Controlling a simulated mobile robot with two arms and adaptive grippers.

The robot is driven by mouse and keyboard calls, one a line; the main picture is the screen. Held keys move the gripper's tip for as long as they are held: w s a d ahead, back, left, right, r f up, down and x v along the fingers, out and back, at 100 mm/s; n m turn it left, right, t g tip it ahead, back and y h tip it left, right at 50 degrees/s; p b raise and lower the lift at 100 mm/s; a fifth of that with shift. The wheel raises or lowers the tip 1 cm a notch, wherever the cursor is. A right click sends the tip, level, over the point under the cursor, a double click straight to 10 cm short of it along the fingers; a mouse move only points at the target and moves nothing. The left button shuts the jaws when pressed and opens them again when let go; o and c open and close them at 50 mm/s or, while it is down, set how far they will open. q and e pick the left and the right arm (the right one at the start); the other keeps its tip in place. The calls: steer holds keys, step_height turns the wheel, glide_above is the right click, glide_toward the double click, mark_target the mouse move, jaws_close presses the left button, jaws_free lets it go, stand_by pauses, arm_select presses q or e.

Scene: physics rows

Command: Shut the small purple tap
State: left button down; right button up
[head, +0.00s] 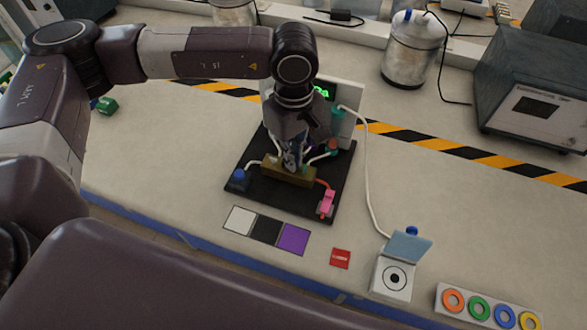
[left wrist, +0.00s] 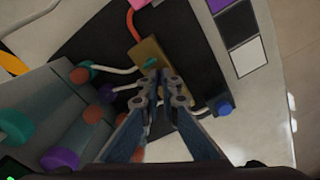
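A brass block (head: 288,172) with several hoses lies on a black board (head: 270,205); the block also shows in the left wrist view (left wrist: 149,55). In the left wrist view a small purple fitting (left wrist: 106,91) sits by a pale hose near the block, and a larger purple cap (left wrist: 60,158) shows at lower left. I cannot tell for sure which is the small purple tap. My left gripper (head: 291,163) points down over the block. Its fingertips (left wrist: 166,82) are close together, nothing clearly seen between them, and hide part of the block. My right gripper is out of view.
A blue knob (head: 237,180) and a pink fitting (head: 326,204) lie on the board. White, black and purple squares (head: 293,239), a red tag (head: 340,258) and a white box with a raised lid (head: 392,278) are in front. A display panel (head: 347,100) stands behind.

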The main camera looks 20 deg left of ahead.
arm_select(q)
steer(key=shift+m, duration=0.5)
steer(key=shift+f+m+b, duration=0.15)
steer(key=shift+m+b, duration=0.15)
steer(key=shift+b, duration=0.1)
steer(key=m+b, duration=0.3)
steer(key=m, duration=0.2)
steer(key=shift+a+f+b, duration=0.1)
steer(key=shift+b, duration=0.3)
steer(key=shift+m, duration=0.4)
steer(key=shift+r+m, duration=0.2)
steer(key=shift+m, duration=0.1)
